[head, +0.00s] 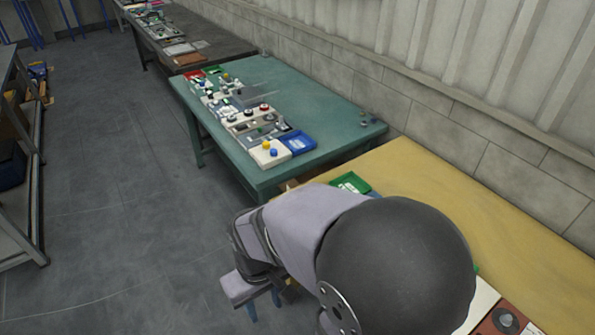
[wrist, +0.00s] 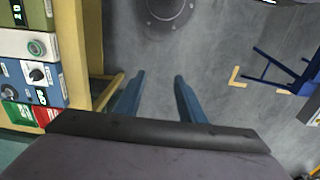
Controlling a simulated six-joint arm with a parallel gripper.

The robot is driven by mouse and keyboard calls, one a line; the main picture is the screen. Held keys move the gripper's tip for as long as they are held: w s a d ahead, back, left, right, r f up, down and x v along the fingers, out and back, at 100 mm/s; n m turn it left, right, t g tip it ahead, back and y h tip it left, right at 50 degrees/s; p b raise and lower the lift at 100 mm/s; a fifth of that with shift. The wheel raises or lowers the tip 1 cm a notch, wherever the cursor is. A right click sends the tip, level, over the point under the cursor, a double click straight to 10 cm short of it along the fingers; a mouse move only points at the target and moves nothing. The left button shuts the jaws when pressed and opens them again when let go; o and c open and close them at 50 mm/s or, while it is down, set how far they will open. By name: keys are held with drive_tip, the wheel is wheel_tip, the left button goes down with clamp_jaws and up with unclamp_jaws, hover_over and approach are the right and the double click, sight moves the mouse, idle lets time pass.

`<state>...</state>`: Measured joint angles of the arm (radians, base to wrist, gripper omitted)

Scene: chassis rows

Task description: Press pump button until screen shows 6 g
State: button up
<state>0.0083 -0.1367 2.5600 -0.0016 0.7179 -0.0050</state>
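My gripper (wrist: 158,90) is open and empty. Its two blue fingers stand apart over bare grey floor, beside the yellow table edge (wrist: 97,45). At the left of the wrist view, an olive panel carries a small screen (wrist: 17,12) with green characters, cut by the frame and too small to read surely. Below it a beige panel bears a round green button (wrist: 37,47). I cannot tell if this is the pump button. A blue panel (wrist: 30,80) with a black knob and a small display follows. In the head view, my arm hides most of the near table's devices.
A green tray (head: 351,183) shows on the yellow table (head: 430,185). A brown panel (head: 508,322) with a round control is at the bottom right. A green table (head: 300,92) with similar devices stands behind. A blue-legged stand (wrist: 270,75) is on the floor.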

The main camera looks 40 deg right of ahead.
drive_tip(key=shift+d+f, duration=0.1)
drive_tip(key=shift+d, duration=0.2)
drive_tip(key=c, duration=0.5)
drive_tip(key=s+d+f+m+b, duration=0.1)
drive_tip(key=s+d+f+m, duration=0.1)
drive_tip(key=d, duration=0.3)
drive_tip(key=s+d+f+m+b, duration=0.2)
drive_tip(key=d+f+m, duration=0.1)
drive_tip(key=d+m, duration=0.1)
drive_tip(key=s+d+f+m+g+y+b, duration=0.1)
drive_tip(key=s+d+f+m, duration=0.1)
drive_tip(key=d, duration=0.5)
drive_tip(key=shift+s+d+f+m, duration=0.15)
drive_tip(key=shift+s+m, duration=0.35)
drive_tip(key=shift+m, duration=0.3)
clamp_jaws()
drive_tip(key=s+d+m+b, duration=0.1)
drive_tip(key=s+d+m, duration=0.15)
drive_tip(key=d, duration=0.45)
drive_tip(key=s+d+m+t+b, duration=0.1)
drive_tip(key=s+d+m, duration=0.1)
drive_tip(key=s+d, duration=0.35)
drive_tip(key=s+d+m+b, duration=0.1)
drive_tip(key=s+d+m, duration=0.15)
drive_tip(key=d, duration=0.55)
drive_tip(key=w+d+r+m+h, duration=0.1)
drive_tip(key=d+r, duration=0.2)
drive_tip(key=r, duration=0.2)
drive_tip(key=shift+d, duration=0.4)
